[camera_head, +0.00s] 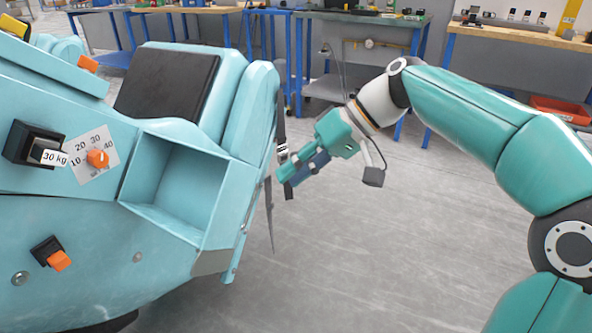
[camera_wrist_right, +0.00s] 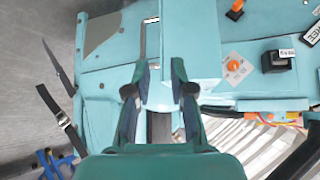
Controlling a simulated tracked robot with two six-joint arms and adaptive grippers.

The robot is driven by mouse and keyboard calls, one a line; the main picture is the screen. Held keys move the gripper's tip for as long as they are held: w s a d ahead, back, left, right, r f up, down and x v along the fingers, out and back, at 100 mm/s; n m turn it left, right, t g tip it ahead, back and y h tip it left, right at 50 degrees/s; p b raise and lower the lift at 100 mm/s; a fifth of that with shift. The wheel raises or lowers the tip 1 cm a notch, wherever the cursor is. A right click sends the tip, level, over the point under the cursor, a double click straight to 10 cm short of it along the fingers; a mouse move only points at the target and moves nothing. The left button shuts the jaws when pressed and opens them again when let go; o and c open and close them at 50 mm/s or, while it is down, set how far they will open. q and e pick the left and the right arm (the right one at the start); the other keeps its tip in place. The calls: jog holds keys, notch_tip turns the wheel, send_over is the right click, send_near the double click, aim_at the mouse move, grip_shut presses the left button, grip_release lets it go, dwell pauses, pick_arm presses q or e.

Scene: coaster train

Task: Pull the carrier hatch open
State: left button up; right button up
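The teal carrier (camera_head: 150,255) fills the left of the head view. Its front has an open box-shaped recess (camera_head: 170,195). I cannot tell for sure which panel is the hatch. My right gripper (camera_head: 285,182) is beside the carrier's right side, by a hanging dark strap. In the right wrist view, my right gripper (camera_wrist_right: 158,92) has its two fingers apart, with pale teal carrier surface showing between and beyond them. Nothing is clearly pinched. A slim bar (camera_wrist_right: 152,38) on the carrier shows beyond the fingertips. My left gripper is out of view.
The strap with a buckle (camera_head: 282,149) hangs at the carrier's right edge. An orange dial (camera_head: 98,159) and an orange switch (camera_head: 60,261) are on its front, below a black seat pad (camera_head: 167,86). Workbenches (camera_head: 520,35) stand behind. The grey floor (camera_head: 400,260) at right is clear.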

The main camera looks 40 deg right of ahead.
jog(key=shift+w+f, duration=0.1)
jog(key=shift+f, duration=0.15)
jog(key=c, duration=0.4)
jog(key=w+a+f+m+y, duration=0.1)
jog(key=f, duration=0.4)
jog(key=w+a+f+m+g+y+p, duration=0.1)
jog(key=f+y, duration=0.1)
jog(key=f, duration=0.3)
jog(key=w+a+f+m+g+y, duration=0.1)
jog(key=w+a+f, duration=0.1)
jog(key=f, duration=0.3)
jog(key=shift+a+f+m+y+p, duration=0.1)
jog(key=shift+f+m+y+p, duration=0.2)
jog(key=shift+f+m+p, duration=0.1)
grip_shut()
jog(key=w+d+f+m+t+y+p, duration=0.25)
jog(key=d+m+t+y, duration=0.35)
jog(key=d+m+t, duration=0.35)
jog(key=w+a+r+t+b, duration=0.1)
jog(key=w+a+r, duration=0.15)
jog(key=a, duration=0.25)
jog(key=w+a+r+b, duration=0.1)
jog(key=w+a+r, duration=0.1)
jog(key=w+a, duration=0.2)
jog(key=shift+s+a+r, duration=0.1)
jog(key=shift+s+r, duration=0.15)
jog(key=shift+s, duration=0.9)
jog(key=shift+s+r, duration=0.25)
jog(key=shift+s, duration=0.85)
